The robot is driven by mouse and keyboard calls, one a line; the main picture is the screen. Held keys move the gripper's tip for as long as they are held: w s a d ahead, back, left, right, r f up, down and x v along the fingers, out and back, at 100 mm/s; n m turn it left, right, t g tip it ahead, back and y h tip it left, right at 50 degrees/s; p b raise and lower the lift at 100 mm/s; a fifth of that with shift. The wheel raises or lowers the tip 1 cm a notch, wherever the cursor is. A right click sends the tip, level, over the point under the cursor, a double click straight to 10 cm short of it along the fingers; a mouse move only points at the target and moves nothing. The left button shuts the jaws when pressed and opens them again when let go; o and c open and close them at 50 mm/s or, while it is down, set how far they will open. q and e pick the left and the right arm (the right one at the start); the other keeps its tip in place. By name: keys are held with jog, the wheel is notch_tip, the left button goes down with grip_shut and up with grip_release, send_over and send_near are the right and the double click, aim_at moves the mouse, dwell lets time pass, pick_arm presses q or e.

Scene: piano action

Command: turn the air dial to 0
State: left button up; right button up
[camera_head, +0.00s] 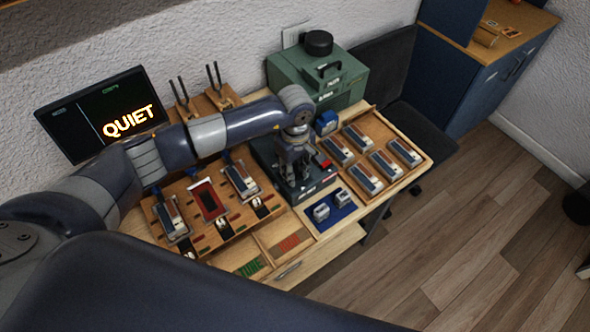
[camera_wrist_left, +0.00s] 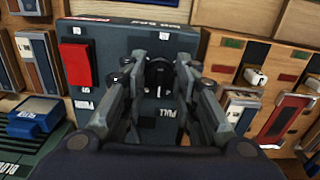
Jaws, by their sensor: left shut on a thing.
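The air dial (camera_wrist_left: 158,78) is a black round knob on a dark grey box, which shows in the head view (camera_head: 321,190). In the left wrist view it sits between the fingers of my left gripper (camera_wrist_left: 160,66), which are shut on it. In the head view my left gripper (camera_head: 293,178) points down onto the box and hides the dial. White marks and the word PULL are printed around the dial. They are too small to read as a setting. My right gripper is not in view.
A red switch (camera_wrist_left: 76,66) is beside the dial on the same box. Wooden trays with several striped blocks (camera_head: 366,178) lie on both sides. A green case (camera_head: 345,88) stands behind. A screen (camera_head: 98,112) reads QUIET.

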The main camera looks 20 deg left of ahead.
pick_arm(q)
jog(key=n+b, duration=0.2)
jog(key=shift+w+f+n+b, duration=0.1)
jog(key=shift+f+n+b, duration=0.1)
jog(key=shift+n+b, duration=0.15)
jog(key=n+b, duration=0.3)
jog(key=shift+n, duration=0.25)
jog(key=n+b, duration=0.2)
jog(key=shift+w+d+n, duration=0.1)
jog(key=shift+n, duration=0.3)
jog(key=n+b, duration=0.3)
jog(key=n, duration=0.1)
jog(key=shift+w+b, duration=0.1)
jog(key=shift+b, duration=0.25)
jog(key=n+b, duration=0.1)
jog(key=n, duration=0.2)
jog(key=n+b, duration=0.2)
jog(key=n, duration=0.1)
jog(key=shift+w+a+r+n+b, duration=0.2)
jog(key=shift+n+b, duration=0.1)
jog(key=shift+n, duration=0.1)
jog(key=n+b, duration=0.1)
jog(key=n, duration=0.3)
jog(key=shift+a+b, duration=0.1)
jog(key=shift+b, duration=0.25)
jog(key=shift+r+n+b, duration=0.1)
jog(key=shift+n+b, duration=0.25)
jog(key=shift+n, duration=0.85)
jog(key=shift+a, duration=0.1)
jog(key=o, duration=1)
